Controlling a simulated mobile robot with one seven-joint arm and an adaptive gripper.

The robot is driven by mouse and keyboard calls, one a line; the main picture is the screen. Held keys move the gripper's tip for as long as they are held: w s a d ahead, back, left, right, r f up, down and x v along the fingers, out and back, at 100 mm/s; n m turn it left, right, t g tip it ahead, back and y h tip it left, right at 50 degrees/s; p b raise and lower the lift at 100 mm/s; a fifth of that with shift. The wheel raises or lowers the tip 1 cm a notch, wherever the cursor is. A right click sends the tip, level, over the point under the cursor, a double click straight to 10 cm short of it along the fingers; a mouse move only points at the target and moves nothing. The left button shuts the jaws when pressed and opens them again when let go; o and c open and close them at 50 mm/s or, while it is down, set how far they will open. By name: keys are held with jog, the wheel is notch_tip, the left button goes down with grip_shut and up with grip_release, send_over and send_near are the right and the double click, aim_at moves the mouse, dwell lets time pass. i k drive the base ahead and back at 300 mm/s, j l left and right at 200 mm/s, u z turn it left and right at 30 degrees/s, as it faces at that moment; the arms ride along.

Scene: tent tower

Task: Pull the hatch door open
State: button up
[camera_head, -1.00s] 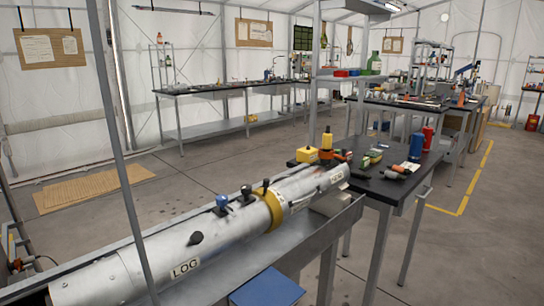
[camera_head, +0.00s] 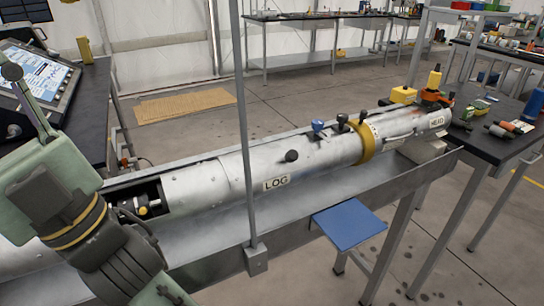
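A long silver cylinder (camera_head: 215,180) marked LOG and HEAD lies in a grey metal trough. An open cut-out (camera_head: 141,201) with a dark inside and small brass-coloured parts shows in its left part. Several knobs stand on its top, among them a blue one (camera_head: 318,127) and a black one (camera_head: 291,156). A yellow band (camera_head: 368,142) rings it near the HEAD end. I cannot tell which part is the hatch door. My green and dark grey arm crosses the left of the view in front of the cylinder. My gripper is not visible.
A thin grey post (camera_head: 243,120) rises from the front of the trough (camera_head: 225,242). A blue-topped stool (camera_head: 350,227) stands in front of it. A table with a screen (camera_head: 35,82) is at left, and a black table (camera_head: 483,140) with several small items at right.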

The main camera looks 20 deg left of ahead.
aim_at(269, 160)
jog(key=k+l, duration=0.1)
jog(key=l, duration=0.35)
jog(key=l+z, duration=0.1)
jog(key=l, duration=0.35)
jog(key=k+l, duration=0.15)
jog(key=l, duration=0.25)
